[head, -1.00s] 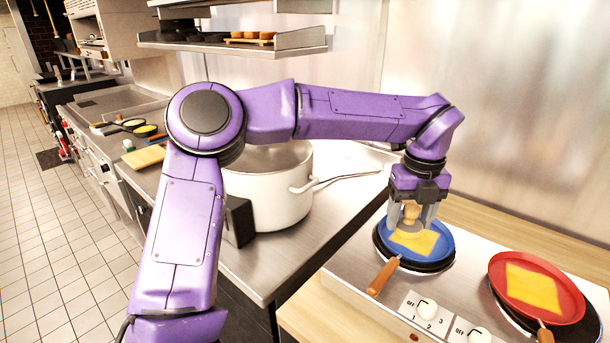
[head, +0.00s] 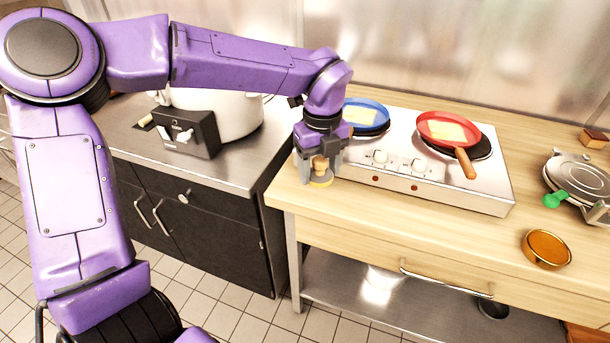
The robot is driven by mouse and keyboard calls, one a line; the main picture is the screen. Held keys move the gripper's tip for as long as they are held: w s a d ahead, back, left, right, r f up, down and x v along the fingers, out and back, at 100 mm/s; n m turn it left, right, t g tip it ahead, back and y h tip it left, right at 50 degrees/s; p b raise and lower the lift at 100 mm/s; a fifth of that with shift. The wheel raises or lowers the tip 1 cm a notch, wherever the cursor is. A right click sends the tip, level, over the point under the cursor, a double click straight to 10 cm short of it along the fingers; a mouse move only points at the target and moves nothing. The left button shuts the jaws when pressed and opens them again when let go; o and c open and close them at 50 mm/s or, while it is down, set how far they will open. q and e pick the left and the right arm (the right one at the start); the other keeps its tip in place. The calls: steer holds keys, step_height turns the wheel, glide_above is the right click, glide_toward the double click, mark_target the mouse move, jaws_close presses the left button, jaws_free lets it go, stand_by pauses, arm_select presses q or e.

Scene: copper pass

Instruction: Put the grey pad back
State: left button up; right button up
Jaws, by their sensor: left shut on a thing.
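A round pad with a turned wooden knob (head: 321,183) is at the front left of the wooden counter, left of the hotplate. Its base looks yellowish here; I see no clearly grey pad. My left gripper (head: 319,171) points down and is shut on the knob, one finger on each side. The pad is upright, and I cannot tell whether its base touches the counter or hovers just above. My right gripper is not in view.
The steel hotplate (head: 394,182) carries a blue pan (head: 377,128) and a red pan (head: 431,121), each with a yellow square in it. A copper bowl (head: 546,249) and a round iron (head: 582,174) stand at right. A white pot (head: 238,116) stands left. The counter's front is mostly clear.

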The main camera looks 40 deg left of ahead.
arm_select(q)
steer(key=p, duration=0.1)
glide_toward(308, 190)
steer(key=s+d, duration=0.2)
steer(key=f, duration=0.1)
steer(key=w+a+f, duration=0.1)
steer(key=w+f, duration=0.1)
steer(key=shift+a+p, duration=0.35)
steer(key=shift+p, duration=0.05)
step_height(308, 190, down, 3)
steer(key=shift+s+a+r, duration=0.1)
steer(key=shift+a, duration=0.05)
steer(key=shift+f, duration=0.3)
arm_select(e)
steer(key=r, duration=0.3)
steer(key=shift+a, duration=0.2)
arm_select(q)
steer(key=shift+f, duration=0.1)
steer(key=shift+f, duration=0.15)
steer(key=o, duration=1)
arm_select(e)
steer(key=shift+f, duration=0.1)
